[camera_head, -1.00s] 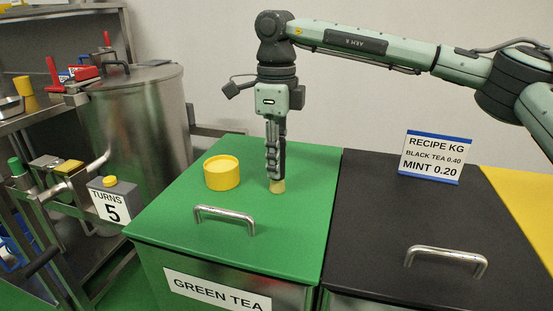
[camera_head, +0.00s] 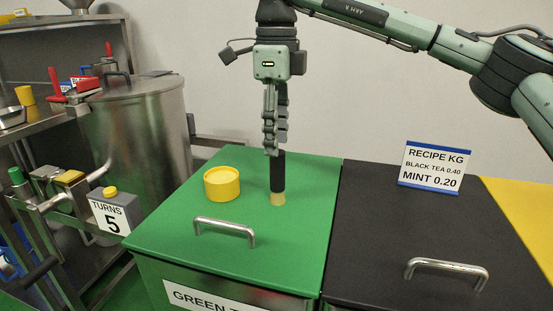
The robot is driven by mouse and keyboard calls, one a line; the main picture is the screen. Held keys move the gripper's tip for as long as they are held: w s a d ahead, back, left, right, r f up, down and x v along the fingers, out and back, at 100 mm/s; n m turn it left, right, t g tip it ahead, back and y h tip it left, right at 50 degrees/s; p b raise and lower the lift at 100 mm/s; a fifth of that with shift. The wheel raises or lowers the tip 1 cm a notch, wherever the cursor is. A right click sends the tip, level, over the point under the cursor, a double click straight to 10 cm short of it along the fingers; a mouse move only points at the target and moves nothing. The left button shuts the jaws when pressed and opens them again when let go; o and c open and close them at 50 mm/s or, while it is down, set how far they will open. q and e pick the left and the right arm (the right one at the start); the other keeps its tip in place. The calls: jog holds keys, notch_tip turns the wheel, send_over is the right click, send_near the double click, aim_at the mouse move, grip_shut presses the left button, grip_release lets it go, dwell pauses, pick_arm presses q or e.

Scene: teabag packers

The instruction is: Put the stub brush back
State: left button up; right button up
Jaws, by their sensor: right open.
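The stub brush (camera_head: 277,175) stands upright on the green lid (camera_head: 300,240) of the green tea bin, with its dark handle up and its tan bristle end down on the lid. My right gripper (camera_head: 273,150) points straight down just above the brush, its fingertips at about the top of the handle. It is open and holds nothing. A yellow round cup (camera_head: 222,184) stands on the same lid, to the left of the brush and apart from it. My left gripper is not in view.
A metal handle (camera_head: 225,230) stands up from the green lid in front of the brush. The black lid (camera_head: 420,225) to the right carries a recipe sign (camera_head: 434,167) and another handle (camera_head: 447,268). A steel drum (camera_head: 135,125) and the turns counter (camera_head: 112,212) are at the left.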

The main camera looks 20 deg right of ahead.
notch_tip(320, 180, up, 3)
jog(key=shift+r, duration=0.7)
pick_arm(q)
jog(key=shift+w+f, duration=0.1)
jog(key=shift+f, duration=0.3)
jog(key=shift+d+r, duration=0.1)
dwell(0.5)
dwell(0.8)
